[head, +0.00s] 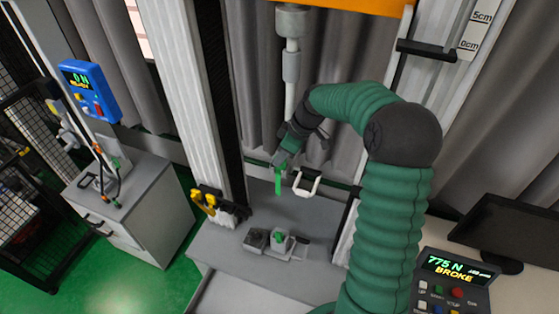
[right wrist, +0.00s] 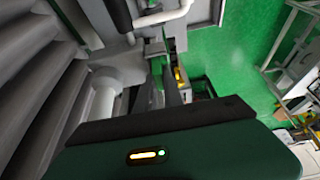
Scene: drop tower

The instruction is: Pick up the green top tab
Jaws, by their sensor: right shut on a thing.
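My right gripper (head: 279,163) is near the middle of the head view, in front of the drop tower's white vertical rod. It is shut on the green top tab (head: 279,182), a narrow green strip hanging down below the fingertips. The tab is clear of the grey base and apart from the lower fixture (head: 278,243), where another small green piece shows. My left gripper is not in view.
A white bracket (head: 306,183) is close right of the tab. Tower columns (head: 176,90) stand at the sides. Yellow clamps (head: 204,203) sit at the left column's foot. A control box (head: 455,275) reads 775 N BROKE. A blue display (head: 90,90) is at the left.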

